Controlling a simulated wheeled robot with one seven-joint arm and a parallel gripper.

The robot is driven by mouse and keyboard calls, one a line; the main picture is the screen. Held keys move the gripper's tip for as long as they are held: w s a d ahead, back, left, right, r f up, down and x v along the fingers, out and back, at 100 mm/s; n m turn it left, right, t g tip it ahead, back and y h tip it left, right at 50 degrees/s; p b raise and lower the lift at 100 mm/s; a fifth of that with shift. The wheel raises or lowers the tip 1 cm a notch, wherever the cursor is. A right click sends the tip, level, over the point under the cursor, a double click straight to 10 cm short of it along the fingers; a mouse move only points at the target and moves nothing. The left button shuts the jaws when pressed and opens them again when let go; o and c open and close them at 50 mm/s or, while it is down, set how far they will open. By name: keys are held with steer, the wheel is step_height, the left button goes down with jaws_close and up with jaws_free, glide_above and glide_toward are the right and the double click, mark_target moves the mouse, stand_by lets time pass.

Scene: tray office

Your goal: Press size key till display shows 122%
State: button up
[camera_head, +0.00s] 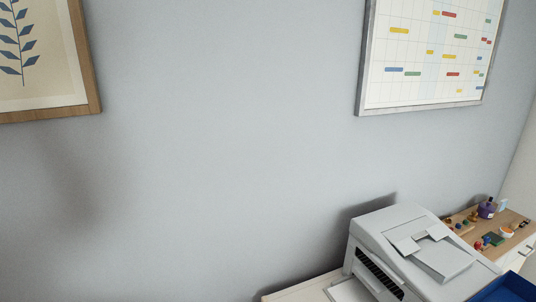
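A light grey printer or copier (383,232) stands at the bottom right of the head view, against the wall. Its top carries a sloped tray with pale flaps (443,259), and a dark vented slot (378,275) shows on its left side. The lower part of the machine is cut off by the picture edge. I cannot make out a size key or a display on the part that shows. My gripper is not in view.
A pale surface (303,290) shows left of the machine. Behind it to the right, a wooden top (510,217) holds a purple bottle (487,208) and several small coloured items. A blue object (508,290) lies at the bottom right corner. A planner board (425,60) hangs above.

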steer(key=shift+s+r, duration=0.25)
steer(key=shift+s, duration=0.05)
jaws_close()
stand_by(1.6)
